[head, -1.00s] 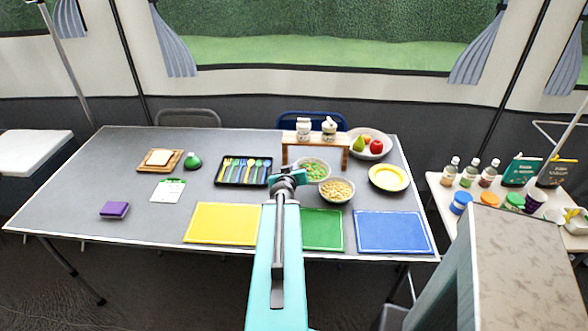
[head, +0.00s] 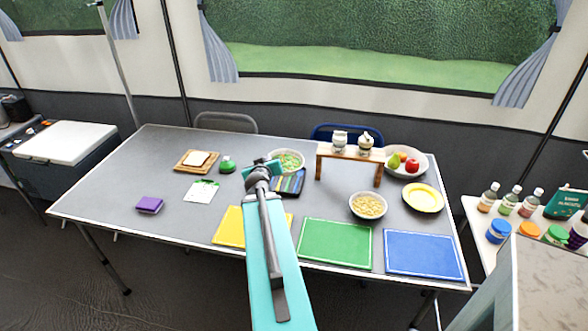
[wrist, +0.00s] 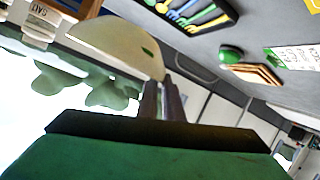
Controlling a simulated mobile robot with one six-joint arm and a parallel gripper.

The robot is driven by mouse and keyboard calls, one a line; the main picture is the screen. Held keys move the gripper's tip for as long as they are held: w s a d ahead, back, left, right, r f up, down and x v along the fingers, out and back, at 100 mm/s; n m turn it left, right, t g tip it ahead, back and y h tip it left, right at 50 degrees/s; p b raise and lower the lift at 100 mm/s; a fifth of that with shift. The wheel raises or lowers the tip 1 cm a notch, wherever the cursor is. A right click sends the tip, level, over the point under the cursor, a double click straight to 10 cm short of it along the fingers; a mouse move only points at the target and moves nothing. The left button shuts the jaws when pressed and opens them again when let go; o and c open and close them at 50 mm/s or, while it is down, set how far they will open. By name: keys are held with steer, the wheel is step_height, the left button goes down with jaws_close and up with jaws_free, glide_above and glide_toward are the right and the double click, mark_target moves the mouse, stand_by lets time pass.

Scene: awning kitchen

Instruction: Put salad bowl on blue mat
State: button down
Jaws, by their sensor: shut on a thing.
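The salad bowl (head: 291,158), pale with green contents, is in my gripper (head: 262,172) near the middle of the table in the head view. It appears raised over the back of the cutlery tray. In the wrist view the bowl (wrist: 112,45) is a pale dome with the fingers (wrist: 161,98) shut on its rim. My arm hides part of the tray and the yellow mat. The blue mat (head: 425,255) lies flat and empty at the table's front right corner, well to the right of the bowl.
A green mat (head: 335,244) and a yellow mat (head: 228,228) lie left of the blue one. A chickpea-like bowl (head: 368,206), wooden rack (head: 350,153), yellow plate (head: 423,198) and fruit bowl (head: 424,164) stand behind the mats. The cutlery tray (head: 290,184) is below my gripper.

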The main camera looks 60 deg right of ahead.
steer(key=w+a+r+n+t+y, duration=0.25)
steer(key=w+a+r, duration=0.25)
steer(key=w+a, duration=0.75)
steer(key=w+a+r+n+t+y, duration=0.25)
steer(key=w+a+r, duration=0.25)
steer(key=w+a, duration=0.75)
steer(key=w+a+r+n+y, duration=0.1)
steer(key=a+r+n+y, duration=0.1)
steer(key=a, duration=0.9)
steer(key=w+a+r+n+t+y, duration=0.1)
steer(key=a+r, duration=0.3)
steer(key=a, duration=0.8)
steer(key=w+a+r+n+t+y, duration=0.1)
steer(key=w+a+r+n+y, duration=0.2)
steer(key=a, duration=0.8)
steer(key=shift+w+a+r+n+y, duration=0.2)
steer(key=shift+a+r+n+y, duration=0.1)
steer(key=shift+n+y, duration=0.25)
